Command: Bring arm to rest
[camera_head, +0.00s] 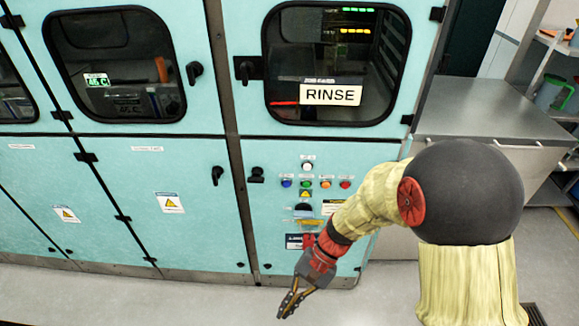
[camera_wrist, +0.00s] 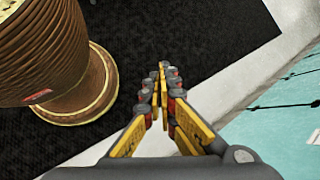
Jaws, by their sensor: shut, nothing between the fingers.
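My gripper (camera_head: 290,303) shows in the head view at the lower middle, at the end of my bent, yellow-sleeved arm. It points down and to the left, in front of the teal cabinet and above the pale floor. In the wrist view my gripper (camera_wrist: 161,72) has its yellow and grey fingers together at the tips, with nothing between them. It hangs over a black mat (camera_wrist: 205,35) and touches nothing that I can see.
The teal cabinet (camera_head: 110,205) has windowed doors, a RINSE sign (camera_head: 331,94), black latches and a panel of coloured buttons (camera_head: 306,184). A grey metal counter (camera_head: 485,108) stands at the right. Pale floor (camera_head: 190,300) is clear at the lower left.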

